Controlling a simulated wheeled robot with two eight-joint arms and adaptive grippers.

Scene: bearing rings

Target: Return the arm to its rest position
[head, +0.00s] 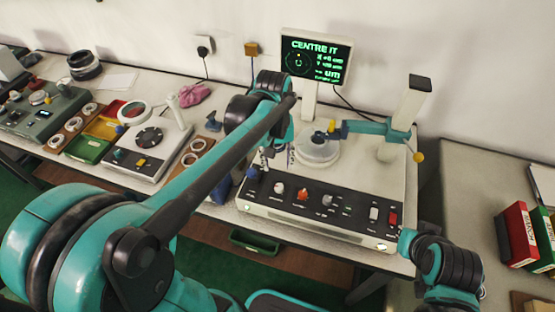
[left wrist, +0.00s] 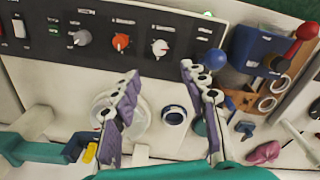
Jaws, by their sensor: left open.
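My left gripper (head: 278,160) hangs above the front left of the measuring machine (head: 345,205), left of its round turntable (head: 317,148). Its purple-padded fingers (left wrist: 161,112) are spread apart in the left wrist view, with nothing held between them. A small dark-rimmed ring or knob (left wrist: 174,115) shows on the machine's pale top in the gap between the fingers, below them. The turntable (left wrist: 138,120) is partly hidden behind one finger there. My right arm (head: 445,265) shows at the lower right of the head view; its gripper is not visible.
The screen (head: 316,58) reads "CENTRE IT". The machine's column (head: 405,110) and teal probe arm (head: 365,127) stand right of my left gripper. A brown tray with white rings (head: 195,150) lies to the left. Red and green binders (head: 520,235) stand far right.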

